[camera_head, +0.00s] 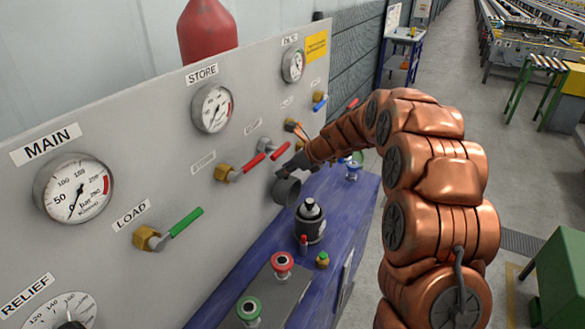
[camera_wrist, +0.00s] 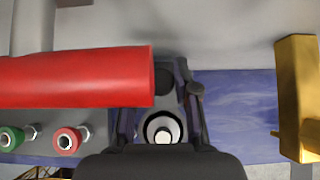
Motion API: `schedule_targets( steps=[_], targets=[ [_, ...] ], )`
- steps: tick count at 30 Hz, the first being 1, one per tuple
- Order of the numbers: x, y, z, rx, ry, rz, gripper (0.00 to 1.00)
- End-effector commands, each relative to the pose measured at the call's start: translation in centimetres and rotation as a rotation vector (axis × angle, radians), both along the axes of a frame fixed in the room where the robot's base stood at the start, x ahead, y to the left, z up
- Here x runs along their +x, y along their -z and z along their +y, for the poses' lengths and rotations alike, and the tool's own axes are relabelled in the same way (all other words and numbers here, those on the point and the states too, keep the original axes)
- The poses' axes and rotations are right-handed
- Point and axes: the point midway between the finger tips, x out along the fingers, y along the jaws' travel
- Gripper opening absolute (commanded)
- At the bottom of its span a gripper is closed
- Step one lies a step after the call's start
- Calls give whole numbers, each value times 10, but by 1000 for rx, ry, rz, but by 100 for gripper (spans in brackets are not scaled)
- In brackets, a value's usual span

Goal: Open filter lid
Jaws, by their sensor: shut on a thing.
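A dark grey round cap (camera_head: 286,190), which looks like the filter lid, is at the end of my gripper (camera_head: 296,166), in front of the panel. Below and to its right, the black filter pot (camera_head: 311,227) stands upright on the blue bench with a pale round top inside its rim. In the wrist view, the pot's pale top (camera_wrist: 162,128) shows between the fingers of my gripper (camera_wrist: 162,100). My gripper is shut on the dark cap; the exact contact is partly hidden by the red handle and the fingers.
Red valve handles (camera_head: 249,163) stick out from the panel close to my gripper; one red handle (camera_wrist: 75,77) looms near in the wrist view. A yellow fitting (camera_wrist: 299,95) is at right.

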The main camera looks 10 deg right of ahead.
Motion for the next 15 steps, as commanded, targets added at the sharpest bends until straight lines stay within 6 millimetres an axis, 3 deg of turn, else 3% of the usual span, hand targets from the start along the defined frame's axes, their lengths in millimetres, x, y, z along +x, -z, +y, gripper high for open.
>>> schedule_targets(
  steps=[10, 11, 15],
  targets=[
    [1, -2, 1, 2, 1, -3, 0],
    [1, -2, 1, 2, 1, -3, 32],
    [1, -1, 0, 2, 1, -1, 46]
  ],
)
